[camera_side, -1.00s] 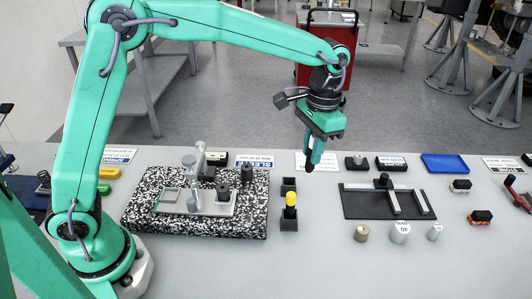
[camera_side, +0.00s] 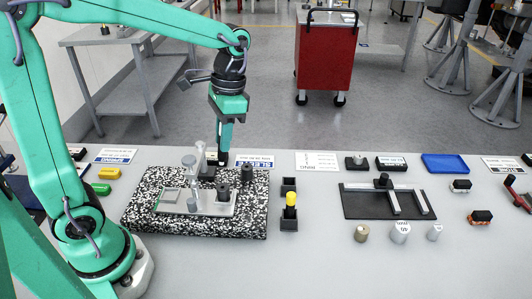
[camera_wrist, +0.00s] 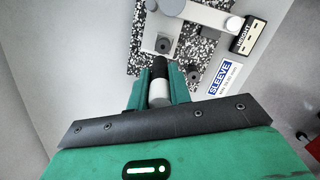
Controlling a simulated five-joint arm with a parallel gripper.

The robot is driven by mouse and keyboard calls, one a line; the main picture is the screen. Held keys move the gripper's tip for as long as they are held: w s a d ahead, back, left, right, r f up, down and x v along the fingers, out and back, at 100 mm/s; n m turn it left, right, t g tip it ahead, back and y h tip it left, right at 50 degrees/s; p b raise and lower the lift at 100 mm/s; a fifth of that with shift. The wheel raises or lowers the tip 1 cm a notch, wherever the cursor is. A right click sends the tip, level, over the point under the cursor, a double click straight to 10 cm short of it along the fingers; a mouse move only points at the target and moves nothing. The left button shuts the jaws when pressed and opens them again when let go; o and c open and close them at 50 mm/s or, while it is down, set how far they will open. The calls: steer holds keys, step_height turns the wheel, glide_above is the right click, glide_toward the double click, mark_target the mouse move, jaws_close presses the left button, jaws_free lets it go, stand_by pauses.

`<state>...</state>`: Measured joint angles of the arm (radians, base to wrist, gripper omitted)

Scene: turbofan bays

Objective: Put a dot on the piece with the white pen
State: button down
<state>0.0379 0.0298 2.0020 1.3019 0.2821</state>
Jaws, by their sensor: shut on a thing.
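My gripper (camera_side: 223,150) is above the back edge of the speckled plate (camera_side: 250,222), pointing down. In the wrist view my gripper (camera_wrist: 160,85) is shut on a white and black cylinder, which looks like the white pen (camera_wrist: 158,92), its black end pointing away. In the side view the pen mostly merges with the fingers, and I cannot tell whether its tip touches anything. A grey fixture (camera_side: 176,207) with a post and arm lies on the speckled plate. Dark round parts (camera_side: 247,175) (camera_side: 223,190) stand on it; which is the piece is unclear.
A black holder (camera_side: 289,224) carries a yellow pen (camera_side: 291,200); its rear slot (camera_side: 288,184) looks empty. The table front is clear.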

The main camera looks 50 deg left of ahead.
steer(key=shift+f, duration=2.95)
steer(key=shift+f, duration=0.6)
steer(key=shift+r, duration=0.15)
steer(key=shift+r, duration=3.4)
steer(key=shift+w, duration=0.15)
